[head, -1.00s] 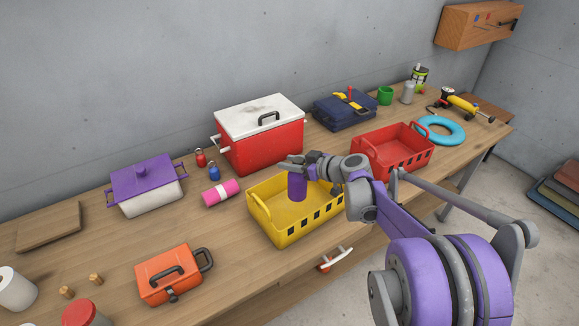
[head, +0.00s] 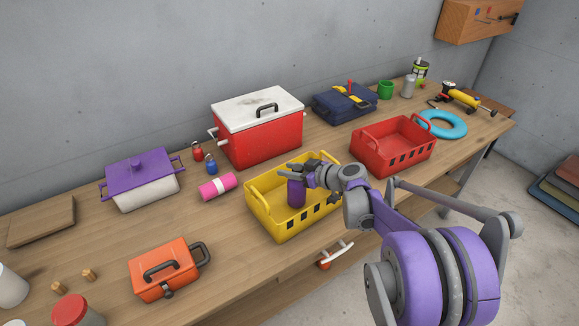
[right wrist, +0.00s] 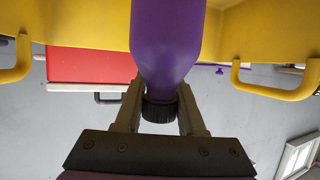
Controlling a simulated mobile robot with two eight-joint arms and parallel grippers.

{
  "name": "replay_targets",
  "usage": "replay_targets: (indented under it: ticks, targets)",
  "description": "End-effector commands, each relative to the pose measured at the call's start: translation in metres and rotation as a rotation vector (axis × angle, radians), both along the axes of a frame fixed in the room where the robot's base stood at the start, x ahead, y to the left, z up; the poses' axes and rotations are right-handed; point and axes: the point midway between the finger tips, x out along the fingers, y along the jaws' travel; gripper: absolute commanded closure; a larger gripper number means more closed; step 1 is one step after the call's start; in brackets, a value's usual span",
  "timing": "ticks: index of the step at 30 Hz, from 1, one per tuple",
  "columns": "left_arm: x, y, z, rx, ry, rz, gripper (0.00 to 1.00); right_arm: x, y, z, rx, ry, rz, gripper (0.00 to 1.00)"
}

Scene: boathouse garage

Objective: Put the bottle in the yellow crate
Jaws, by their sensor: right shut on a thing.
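The purple bottle (head: 296,193) is upright inside the yellow crate (head: 276,228), in its middle part. Whether its base touches the crate floor cannot be seen. My right gripper (head: 296,171) is shut on the bottle's top from above. In the right wrist view the bottle (right wrist: 168,40) extends away from the fingers, its dark cap (right wrist: 160,110) between them, with the yellow crate's walls (right wrist: 70,22) on both sides. My left gripper is not in view.
A red crate (head: 391,159) stands to the right, a red and white cooler (head: 262,140) behind, a pink roll (head: 217,186) to the left. An orange case (head: 165,272) lies nearer on the wooden bench. Bare bench lies between the case and the yellow crate.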

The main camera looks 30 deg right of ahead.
Motion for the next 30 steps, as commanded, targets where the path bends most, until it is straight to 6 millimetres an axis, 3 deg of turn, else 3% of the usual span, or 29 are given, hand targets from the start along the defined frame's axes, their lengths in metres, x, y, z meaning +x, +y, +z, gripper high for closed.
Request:
replay_targets:
  ticks: [25,26,30]
  targets:
    - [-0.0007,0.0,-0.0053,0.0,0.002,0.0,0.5,0.0001,0.0003,-0.0087,0.001,-0.001,0.0,1.0]
    - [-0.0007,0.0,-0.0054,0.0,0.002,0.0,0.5,0.0001,0.0003,-0.0087,0.001,-0.001,0.0,0.6]
    - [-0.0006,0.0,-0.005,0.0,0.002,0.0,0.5,0.0002,0.0003,-0.0083,0.0,-0.001,0.0,0.34]
